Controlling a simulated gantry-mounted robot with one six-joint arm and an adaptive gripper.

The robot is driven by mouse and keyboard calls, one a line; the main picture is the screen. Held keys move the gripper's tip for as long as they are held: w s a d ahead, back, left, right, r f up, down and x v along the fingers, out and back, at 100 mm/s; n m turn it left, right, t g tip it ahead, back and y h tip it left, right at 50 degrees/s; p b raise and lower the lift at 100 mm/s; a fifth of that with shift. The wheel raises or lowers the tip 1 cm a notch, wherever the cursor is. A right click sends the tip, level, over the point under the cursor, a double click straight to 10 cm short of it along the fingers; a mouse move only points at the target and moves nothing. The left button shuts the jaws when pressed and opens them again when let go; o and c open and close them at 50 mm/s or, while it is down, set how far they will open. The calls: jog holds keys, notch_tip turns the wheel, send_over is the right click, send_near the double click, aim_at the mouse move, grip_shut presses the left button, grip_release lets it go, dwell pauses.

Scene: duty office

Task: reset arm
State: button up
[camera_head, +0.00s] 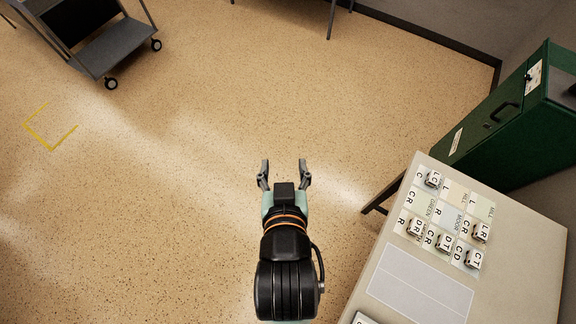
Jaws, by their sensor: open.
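My gripper (284,174) is in the lower middle of the head view, over bare floor. Its two fingers are spread apart with nothing between them. My arm extends down from it towards the bottom edge of the picture. The gripper is left of the table and apart from it.
A pale table (520,262) at the lower right holds lettered cards and several small lettered blocks, one of them (433,179) near its far corner. A green cabinet (512,118) stands behind it. A grey cart (112,45) is at the upper left. The middle floor (200,130) is clear.

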notch_tip(320, 180, up, 23)
jog(key=p, duration=2.3)
jog(key=shift+d+r+p, duration=0.2)
jog(key=shift+p, duration=0.1)
